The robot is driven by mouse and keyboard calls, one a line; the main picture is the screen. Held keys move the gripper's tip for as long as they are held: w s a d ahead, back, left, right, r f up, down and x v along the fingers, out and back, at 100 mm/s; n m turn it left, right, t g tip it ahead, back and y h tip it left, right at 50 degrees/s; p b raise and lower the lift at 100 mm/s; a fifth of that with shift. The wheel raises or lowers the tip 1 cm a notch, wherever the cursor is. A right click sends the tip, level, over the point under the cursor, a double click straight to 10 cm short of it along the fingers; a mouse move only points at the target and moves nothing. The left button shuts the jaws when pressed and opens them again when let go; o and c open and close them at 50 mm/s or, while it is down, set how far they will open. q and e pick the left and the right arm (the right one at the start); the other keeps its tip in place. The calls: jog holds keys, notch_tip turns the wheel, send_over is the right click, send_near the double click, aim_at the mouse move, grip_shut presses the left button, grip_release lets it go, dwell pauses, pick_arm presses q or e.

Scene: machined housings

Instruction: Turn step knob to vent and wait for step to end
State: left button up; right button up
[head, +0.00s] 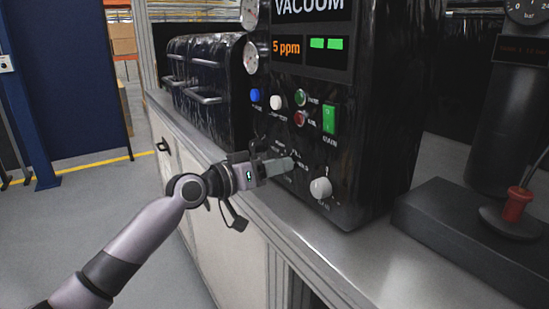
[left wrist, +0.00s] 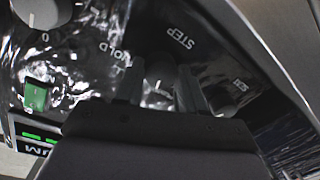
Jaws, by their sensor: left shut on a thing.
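The black vacuum unit (head: 300,85) has a front panel with knobs, buttons and a display. My left gripper (head: 285,165) is at the lower left of this panel and is shut on the step knob. The step knob (left wrist: 159,70) shows in the left wrist view between the two fingertips, close to the words STEP and HOLD. In the head view the gripper covers the knob. Its pointer and most of the labels around it cannot be read. The display (head: 300,48) reads 5 ppm in orange beside two green bars. My right gripper is not in view.
A white knob (head: 321,187) sits just right of the gripper. Above are blue (head: 255,95), white, green and red buttons and a green switch (head: 329,119). A black handled case (head: 205,75) stands left. A dark base with a red part (head: 517,204) stands right.

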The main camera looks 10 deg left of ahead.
pick_arm(q)
jog(key=n+p, duration=0.3)
jog(key=n, duration=0.3)
jog(key=shift+r+g+p, duration=0.1)
jog(key=shift+g+p, duration=0.2)
jog(key=shift+p, duration=0.1)
jog(key=shift+n+h+p, duration=0.4)
jog(key=shift+n+p, duration=0.25)
jog(key=shift+n, duration=1.15)
jog(key=shift+a, duration=0.1)
jog(key=o, duration=1.1)
jog(key=shift+c, duration=0.2)
jog(key=b+v, duration=0.1)
jog(key=v, duration=0.6)
